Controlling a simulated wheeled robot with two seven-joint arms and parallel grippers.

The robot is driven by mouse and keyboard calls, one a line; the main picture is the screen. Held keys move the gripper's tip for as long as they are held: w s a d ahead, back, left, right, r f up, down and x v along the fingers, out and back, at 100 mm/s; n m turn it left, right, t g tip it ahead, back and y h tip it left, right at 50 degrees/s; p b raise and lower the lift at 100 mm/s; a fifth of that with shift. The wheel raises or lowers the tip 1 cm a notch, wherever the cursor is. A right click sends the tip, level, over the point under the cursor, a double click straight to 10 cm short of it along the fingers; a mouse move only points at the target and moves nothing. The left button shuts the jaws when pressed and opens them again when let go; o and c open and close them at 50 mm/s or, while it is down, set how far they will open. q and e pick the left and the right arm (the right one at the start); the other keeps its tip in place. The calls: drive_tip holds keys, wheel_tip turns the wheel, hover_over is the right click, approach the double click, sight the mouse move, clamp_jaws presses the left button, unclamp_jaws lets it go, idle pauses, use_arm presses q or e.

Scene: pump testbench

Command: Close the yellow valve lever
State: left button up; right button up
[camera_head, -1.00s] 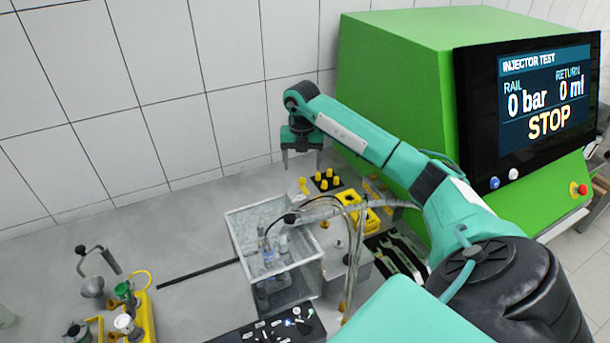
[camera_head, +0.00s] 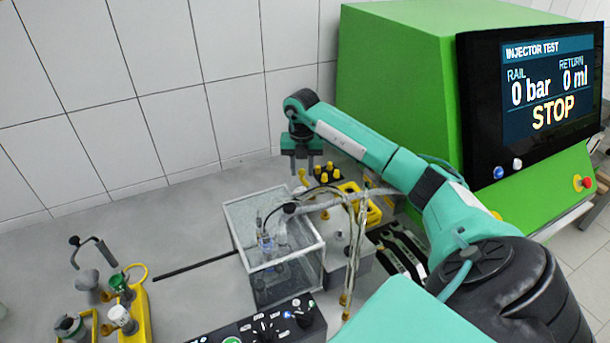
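A small yellow lever (camera_head: 303,177) stands upright behind the clear tank, beside the black block with yellow caps. I take it to be the valve lever; it is small and partly hidden, so its exact angle is hard to tell. My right gripper (camera_head: 302,165) hangs pointing down just above it, with the lever's top near the fingertips. A gap shows between the two fingers, so the gripper is open; I cannot tell whether a finger touches the lever. My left gripper is not in view.
The clear tank (camera_head: 240,222) stands in front of the lever. A black block with yellow caps (camera_head: 328,175) is close on its right. The green test bench (camera_head: 400,60) with a screen reading STOP rises at right.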

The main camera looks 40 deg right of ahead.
drive_tip(key=c, duration=0.4)
drive_tip(key=shift+d, duration=0.1)
drive_tip(key=shift+o, duration=0.2)
drive_tip(key=shift+s+d, duration=0.4)
drive_tip(key=shift+d, duration=0.3)
drive_tip(key=shift+s+d, duration=0.1)
drive_tip(key=shift+d, duration=0.05)
drive_tip(key=shift+s+d, duration=0.6)
drive_tip(key=shift+s, duration=0.1)
